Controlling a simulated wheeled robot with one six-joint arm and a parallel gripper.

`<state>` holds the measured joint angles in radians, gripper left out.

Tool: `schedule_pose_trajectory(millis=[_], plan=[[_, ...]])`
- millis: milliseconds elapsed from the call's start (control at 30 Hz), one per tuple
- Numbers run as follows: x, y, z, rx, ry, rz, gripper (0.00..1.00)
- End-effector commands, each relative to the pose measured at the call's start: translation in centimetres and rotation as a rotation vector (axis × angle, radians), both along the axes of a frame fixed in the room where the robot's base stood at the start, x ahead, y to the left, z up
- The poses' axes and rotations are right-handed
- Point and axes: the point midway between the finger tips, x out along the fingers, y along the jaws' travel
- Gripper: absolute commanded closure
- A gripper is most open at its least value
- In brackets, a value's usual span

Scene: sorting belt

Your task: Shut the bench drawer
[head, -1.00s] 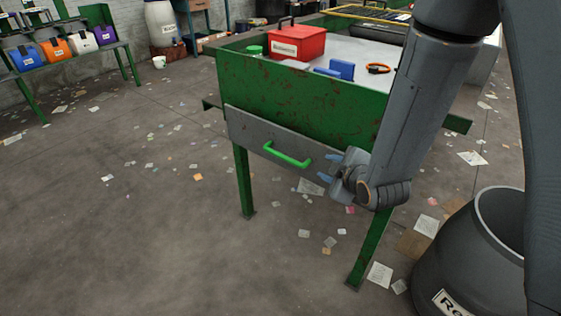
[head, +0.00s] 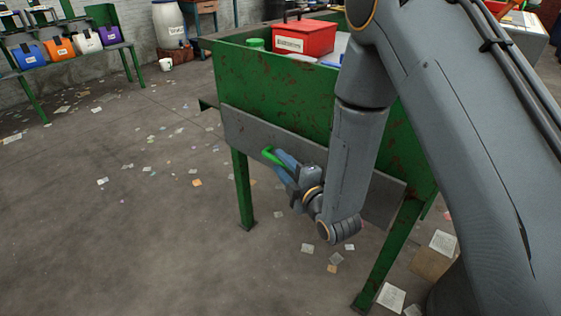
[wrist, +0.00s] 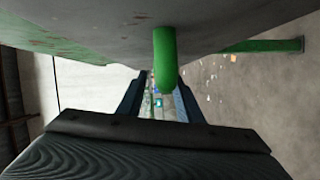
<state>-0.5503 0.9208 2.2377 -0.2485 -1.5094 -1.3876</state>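The bench drawer has a grey front (head: 248,130) set below the green bench body (head: 285,97). I see no clear gap between them, and cannot tell how far the drawer stands out. Its green bar handle (head: 268,154) is partly hidden behind my gripper (head: 280,165). In the wrist view the handle (wrist: 165,60) stands out from the grey front between the two fingers of my gripper (wrist: 158,95), nearer the right one. The fingers are apart, with space beside the handle, so the gripper looks open and not closed on it.
A red box (head: 305,38) and a green-lidded jar (head: 256,44) stand on the bench top. A green bench leg (head: 243,188) is left of my gripper, another (head: 390,255) to the right. Paper scraps lie on the floor. The floor left of the bench is clear of large things.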

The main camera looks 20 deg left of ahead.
Motion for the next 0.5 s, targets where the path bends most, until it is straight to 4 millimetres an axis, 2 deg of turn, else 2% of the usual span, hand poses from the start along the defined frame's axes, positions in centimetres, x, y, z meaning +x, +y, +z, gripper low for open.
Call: schedule_pose_trajectory(millis=[200, 467, 500], plan=[[1.3, 1.1, -0.2, 0.0, 0.001, -0.004, 0.68], [1.5, 1.0, -0.2, -0.001, 0.003, -0.007, 0.68], [1.5, 1.0, -0.2, -0.001, 0.003, -0.007, 0.71]])
